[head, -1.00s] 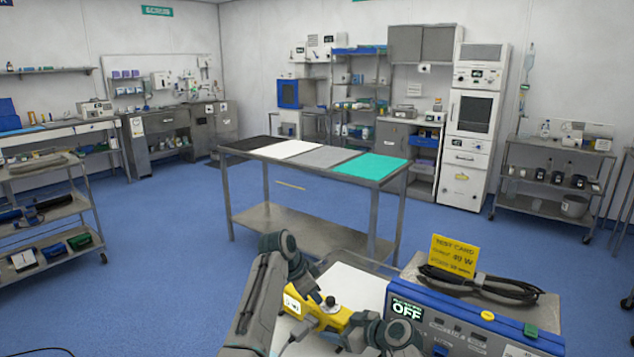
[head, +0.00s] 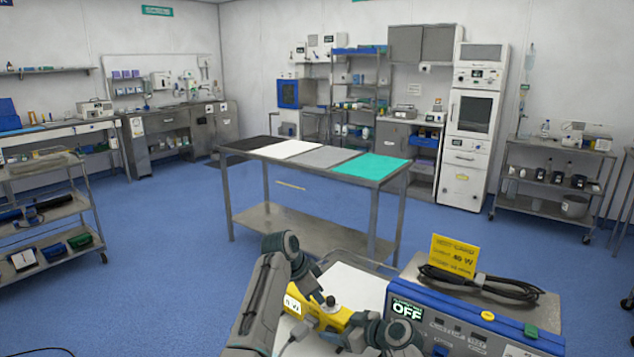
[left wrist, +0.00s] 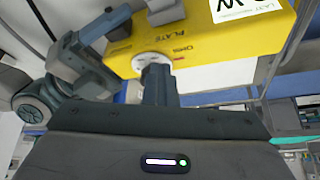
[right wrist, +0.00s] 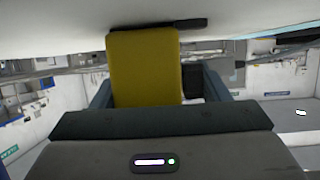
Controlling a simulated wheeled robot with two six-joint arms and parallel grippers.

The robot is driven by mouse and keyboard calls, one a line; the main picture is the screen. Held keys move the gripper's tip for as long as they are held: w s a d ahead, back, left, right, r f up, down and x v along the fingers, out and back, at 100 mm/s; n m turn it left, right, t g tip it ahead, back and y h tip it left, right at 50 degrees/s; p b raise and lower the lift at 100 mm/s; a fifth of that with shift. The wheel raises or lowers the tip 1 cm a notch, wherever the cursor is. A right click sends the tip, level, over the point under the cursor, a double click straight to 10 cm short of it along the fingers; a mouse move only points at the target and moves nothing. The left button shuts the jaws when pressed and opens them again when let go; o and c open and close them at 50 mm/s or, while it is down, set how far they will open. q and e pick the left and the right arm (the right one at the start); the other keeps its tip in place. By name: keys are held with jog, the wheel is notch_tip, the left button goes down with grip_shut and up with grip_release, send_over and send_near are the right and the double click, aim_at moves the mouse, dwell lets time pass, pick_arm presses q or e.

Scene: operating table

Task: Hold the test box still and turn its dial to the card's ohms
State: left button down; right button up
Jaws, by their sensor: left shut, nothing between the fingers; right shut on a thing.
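The yellow test box (head: 336,314) stands on a pale surface at the bottom of the head view. A dark knob (head: 330,301) shows on its top. In the left wrist view the box (left wrist: 210,45) has "PLATE" and "Ohms" lettering by a white dial disc (left wrist: 150,62). My left gripper (left wrist: 158,78) is shut and empty, its tips in front of the disc; contact is unclear. My right gripper (right wrist: 155,95) is shut on the box (right wrist: 145,65), one finger each side. The yellow test card (head: 453,257) reads 40 W; its ohms line is too blurred to read.
A blue-fronted unit (head: 455,330) showing OFF stands right of the box, with a coiled black cable (head: 480,284) on top. A steel table (head: 310,160) with coloured mats stands beyond, across open blue floor.

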pick_arm(q)
jog(key=shift+s+d, duration=0.2)
jog(key=shift+s+d, duration=0.35)
jog(key=shift+s, duration=0.3)
jog(key=shift+d, duration=0.1)
jog(key=shift+s, duration=0.2)
jog(key=shift+s+a, duration=0.1)
jog(key=shift+a, duration=0.15)
notch_tip(320, 180, up, 6)
jog(key=shift+a, duration=0.25)
dwell(0.3)
